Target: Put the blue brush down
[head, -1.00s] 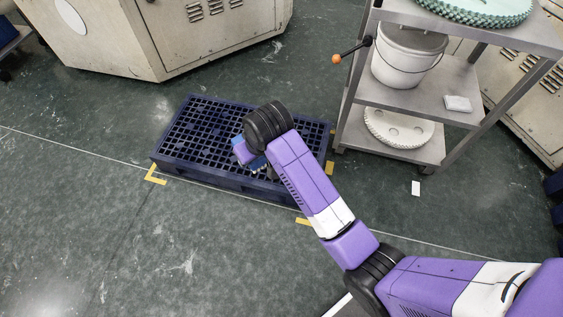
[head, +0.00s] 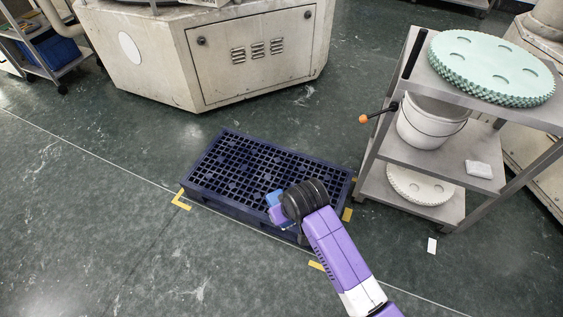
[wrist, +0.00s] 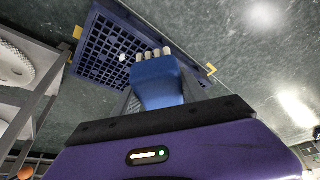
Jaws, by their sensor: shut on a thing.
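The blue brush (wrist: 158,84) is held in my gripper (wrist: 160,92), its pale bristle tufts pointing away from the palm in the wrist view. In the head view only a bit of the blue brush (head: 273,198) shows beside my dark wrist joint, which hides most of my gripper. My gripper is shut on the brush. The brush appears over the front edge of the dark blue grid pallet (head: 228,168), which lies on the floor. I cannot tell how high the brush is above it.
The pallet top is bare, with yellow corner marks (head: 182,200) on the floor around it. A metal shelf cart (head: 425,160) with a white bucket (head: 430,125) and green discs (head: 492,68) stands at right. A beige machine cabinet (head: 215,55) stands behind. Floor at left is clear.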

